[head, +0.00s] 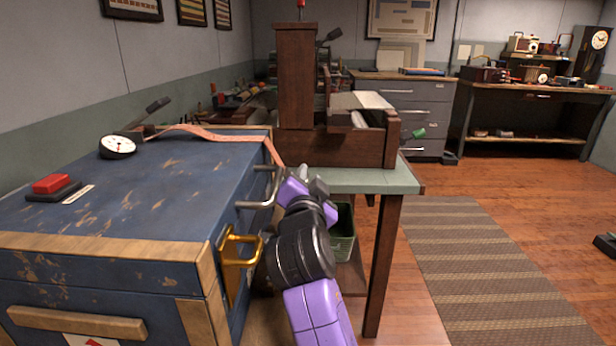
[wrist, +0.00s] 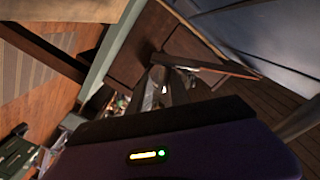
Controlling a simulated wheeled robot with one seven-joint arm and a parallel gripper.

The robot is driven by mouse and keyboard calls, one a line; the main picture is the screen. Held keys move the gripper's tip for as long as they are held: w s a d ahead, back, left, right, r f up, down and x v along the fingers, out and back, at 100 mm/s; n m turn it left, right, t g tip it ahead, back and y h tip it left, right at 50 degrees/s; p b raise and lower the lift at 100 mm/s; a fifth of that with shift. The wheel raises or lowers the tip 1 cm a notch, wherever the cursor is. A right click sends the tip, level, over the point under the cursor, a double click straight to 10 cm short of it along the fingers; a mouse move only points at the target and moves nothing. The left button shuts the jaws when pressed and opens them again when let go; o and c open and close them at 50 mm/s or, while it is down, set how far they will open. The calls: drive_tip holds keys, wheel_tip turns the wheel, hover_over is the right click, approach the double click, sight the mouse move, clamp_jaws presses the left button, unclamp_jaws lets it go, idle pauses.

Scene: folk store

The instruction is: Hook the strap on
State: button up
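A pinkish strap (head: 215,136) lies across the top of a blue chest (head: 130,185). It runs from near a dial at the back left to the right edge and hangs over it. Its lower end disappears behind my gripper (head: 316,186), which is beside the chest's right side. Grey metal bars (head: 256,204) stick out from that side, just left of my gripper. A brass bracket (head: 238,250) is mounted below them. In the wrist view, the grey fingers of my gripper (wrist: 163,84) are dark and crowded; whether they hold the strap is unclear.
A red button (head: 52,183) and a round dial (head: 117,146) sit on the chest. A wooden machine (head: 340,148) stands on a green-topped table (head: 372,181) close behind my gripper. A green bin (head: 343,235) is beneath. The floor at right is open, with a striped rug (head: 480,270).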

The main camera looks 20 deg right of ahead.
drive_tip(key=shift+o, duration=0.8)
drive_tip(key=shift+d+f, duration=0.15)
drive_tip(key=shift+r, duration=0.2)
drive_tip(key=shift+s+a, duration=0.1)
drive_tip(key=shift+a, duration=0.1)
drive_tip(key=v, duration=0.7)
drive_tip(key=shift+s+p, duration=0.3)
drive_tip(key=shift+p, duration=0.15)
